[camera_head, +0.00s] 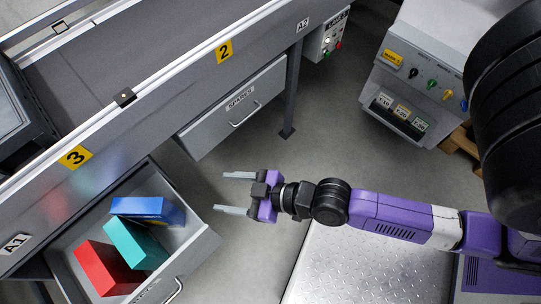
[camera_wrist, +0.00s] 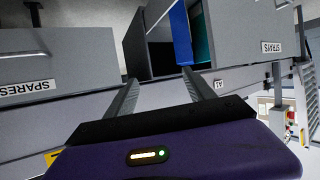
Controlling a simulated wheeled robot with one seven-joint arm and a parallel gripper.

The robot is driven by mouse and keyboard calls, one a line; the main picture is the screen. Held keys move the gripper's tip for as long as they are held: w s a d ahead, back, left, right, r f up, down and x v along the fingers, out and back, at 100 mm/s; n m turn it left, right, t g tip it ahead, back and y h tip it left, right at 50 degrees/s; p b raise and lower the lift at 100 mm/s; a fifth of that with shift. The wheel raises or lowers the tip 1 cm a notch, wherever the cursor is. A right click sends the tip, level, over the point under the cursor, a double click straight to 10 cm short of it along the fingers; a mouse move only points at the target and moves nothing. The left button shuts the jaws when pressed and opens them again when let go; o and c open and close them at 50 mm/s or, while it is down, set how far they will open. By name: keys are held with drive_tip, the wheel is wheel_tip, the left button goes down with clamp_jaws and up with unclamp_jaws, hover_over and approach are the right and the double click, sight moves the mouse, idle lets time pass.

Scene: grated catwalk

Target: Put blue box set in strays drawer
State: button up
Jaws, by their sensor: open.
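The blue box set (camera_head: 148,207) is inside the open strays drawer (camera_head: 205,249), at the upper end of the group of boxes. It also shows in the wrist view (camera_wrist: 181,35), near the drawer's edge. A teal box (camera_head: 137,243) is right beside it, and I cannot tell whether they touch. The drawer front with its STRAYS label shows in the wrist view (camera_wrist: 241,28). My gripper (camera_head: 220,192) is open and empty, to the right of the drawer and apart from the boxes. Its two fingers also show in the wrist view (camera_wrist: 161,76).
A red box (camera_head: 104,268) lies in the same drawer. The SPARES drawer (camera_head: 236,108) is above it in the head view, under the grey conveyor frame (camera_head: 190,75). A control cabinet (camera_head: 425,75) stands at the upper right. Grey floor around my gripper is clear.

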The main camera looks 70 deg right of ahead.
drive_tip(key=s+d+r+m+t+h, duration=0.1)
drive_tip(key=s+r+m+h, duration=0.1)
drive_tip(key=s+r, duration=1.1)
drive_tip(key=shift+s+d+m+h, duration=0.3)
drive_tip(key=shift+s+m, duration=0.1)
drive_tip(key=shift+s, duration=0.45)
